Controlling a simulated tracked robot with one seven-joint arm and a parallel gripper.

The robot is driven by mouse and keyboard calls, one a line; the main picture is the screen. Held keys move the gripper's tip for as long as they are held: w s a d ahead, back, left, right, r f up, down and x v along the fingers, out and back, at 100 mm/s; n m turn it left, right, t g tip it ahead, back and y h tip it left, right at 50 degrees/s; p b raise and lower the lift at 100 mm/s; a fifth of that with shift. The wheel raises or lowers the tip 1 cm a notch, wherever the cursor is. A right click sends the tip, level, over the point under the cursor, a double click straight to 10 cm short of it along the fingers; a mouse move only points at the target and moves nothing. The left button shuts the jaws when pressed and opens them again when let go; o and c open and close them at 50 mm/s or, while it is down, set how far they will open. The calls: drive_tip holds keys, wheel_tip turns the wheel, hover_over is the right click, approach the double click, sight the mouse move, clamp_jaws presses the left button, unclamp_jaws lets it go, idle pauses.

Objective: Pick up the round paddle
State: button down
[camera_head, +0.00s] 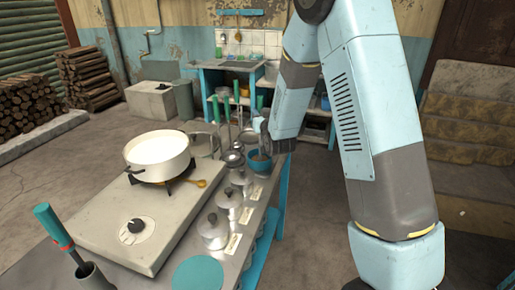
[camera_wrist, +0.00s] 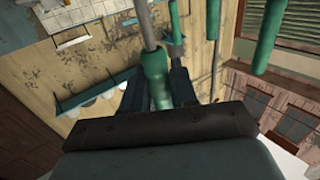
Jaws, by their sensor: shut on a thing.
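In the wrist view, my gripper (camera_wrist: 160,88) is shut on a green handle (camera_wrist: 157,68) with a grey shaft. The far end of this tool is out of that view, so I cannot tell from its shape whether it is the round paddle. Several green-handled utensils (camera_head: 217,108) stand upright there.
A white pot (camera_head: 157,155) sits on the stove (camera_head: 110,225) at the left. Lidded metal containers (camera_head: 213,232) line the table's right side. A blue bowl (camera_head: 259,162) is near my arm's end. A green-handled tool (camera_head: 56,228) stands in a holder at the front left.

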drive_tip(key=shift+r, duration=0.1)
drive_tip(key=shift+r, duration=0.25)
wheel_tip(320, 180, up, 2)
drive_tip(key=shift+r, duration=0.1)
drive_tip(key=s+d+r, duration=0.7)
drive_tip(key=s+r, duration=0.3)
drive_tip(key=s, duration=0.1)
drive_tip(key=shift+s+d, duration=0.35)
drive_tip(key=shift+a, duration=0.1)
idle(0.4)
